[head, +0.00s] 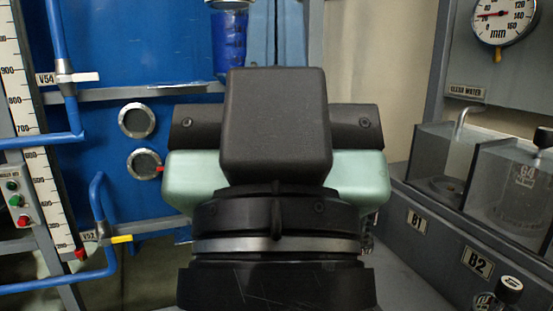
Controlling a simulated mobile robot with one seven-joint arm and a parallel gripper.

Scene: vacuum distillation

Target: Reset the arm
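My arm fills the middle of the head view, with the wrist in front and my gripper (276,125) seen from behind as a dark block with a wide black bar. Pale green casing shows on both sides of it. The fingertips are hidden, so I cannot tell whether they are open or shut, or whether they hold anything.
A blue tank (185,60) with two round ports and blue pipes stands behind on the left. A button box (17,200) is at far left. At right are a gauge (503,20), clear containers (515,185) and a grey bench (425,240) labelled B1 and B2.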

